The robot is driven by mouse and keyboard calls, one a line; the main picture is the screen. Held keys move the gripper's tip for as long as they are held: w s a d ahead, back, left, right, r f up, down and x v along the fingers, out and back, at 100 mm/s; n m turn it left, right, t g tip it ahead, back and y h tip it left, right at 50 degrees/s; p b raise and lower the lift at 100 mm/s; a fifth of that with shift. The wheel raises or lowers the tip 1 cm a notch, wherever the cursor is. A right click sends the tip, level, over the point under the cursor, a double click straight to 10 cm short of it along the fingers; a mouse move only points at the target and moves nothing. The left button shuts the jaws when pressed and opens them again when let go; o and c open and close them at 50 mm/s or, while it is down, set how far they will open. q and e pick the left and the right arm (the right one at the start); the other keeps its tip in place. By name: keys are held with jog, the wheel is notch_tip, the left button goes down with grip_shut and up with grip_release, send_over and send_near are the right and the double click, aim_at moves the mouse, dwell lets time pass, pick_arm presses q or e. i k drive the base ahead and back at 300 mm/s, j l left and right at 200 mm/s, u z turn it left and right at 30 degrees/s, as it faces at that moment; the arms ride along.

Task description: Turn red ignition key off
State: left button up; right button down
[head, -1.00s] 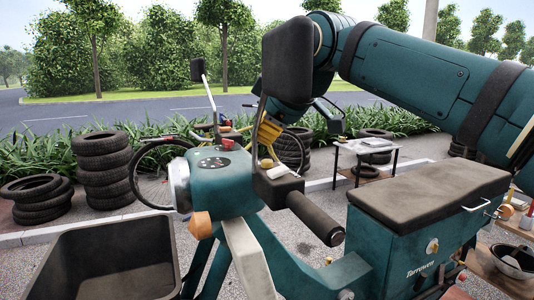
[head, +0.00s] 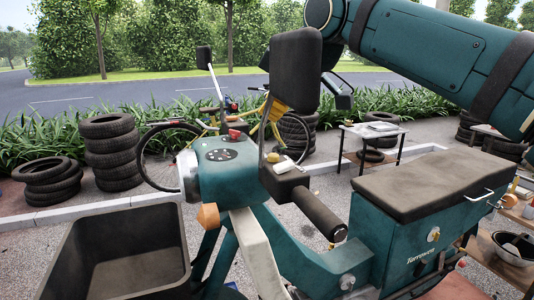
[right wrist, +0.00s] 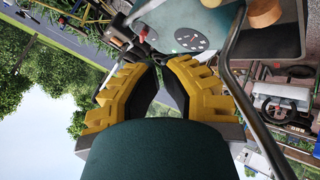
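The teal cart's dashboard (head: 222,154) sits in the middle of the head view, with a dark round gauge panel on top. A small red piece (head: 234,134), which looks like the key, stands at its far edge; its turned position is too small to tell. The right wrist view shows the dashboard (right wrist: 188,36) beyond the fingertips. My right gripper (right wrist: 160,66) has yellow fingers with dark pads, apart and with nothing between them. In the head view, my right arm passes behind the black mirror; the gripper is largely hidden there. My left gripper is not in view.
The black mirror (head: 297,70) and a dark handlebar grip (head: 318,215) stand right of the dashboard. A black bin (head: 118,250) is at the front left, a dark seat (head: 432,187) at the right. Tyre stacks (head: 110,150) and a small table (head: 372,131) stand behind.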

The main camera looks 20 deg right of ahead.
aim_at(235, 135)
jog(key=k+l, duration=0.35)
jog(key=l, duration=0.15)
jog(key=k+l, duration=0.4)
jog(key=l, duration=0.1)
